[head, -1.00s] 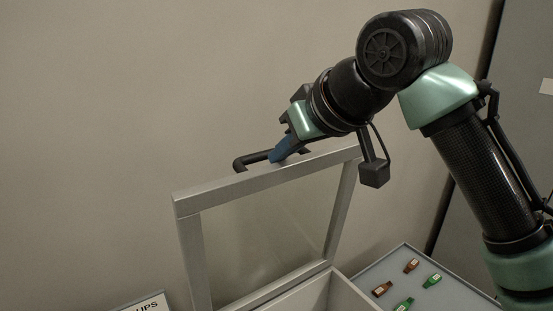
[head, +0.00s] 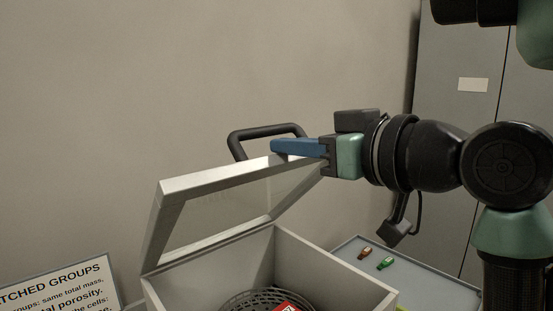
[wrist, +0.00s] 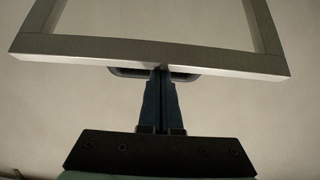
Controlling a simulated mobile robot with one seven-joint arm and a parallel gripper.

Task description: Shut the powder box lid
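The powder box (head: 335,262) is a pale grey open-topped case below my arm. Its lid (head: 225,183) is a grey frame with a clear pane, tilted up partway over the opening. A black bar handle (head: 262,131) stands out from the lid's raised edge. My gripper (head: 272,147) has blue fingers that reach to the handle, close above that edge. In the wrist view the fingers (wrist: 160,72) are together, their tips at the dark handle bar (wrist: 125,72) behind the lid's frame (wrist: 150,53). I see no part of the handle clamped between them.
A dark mesh basket (head: 240,299) and a red item (head: 288,307) lie inside the box. To the right is a grey tray (head: 350,252) with small brown and green pieces. A printed sign (head: 60,290) stands at the left. A plain wall is behind.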

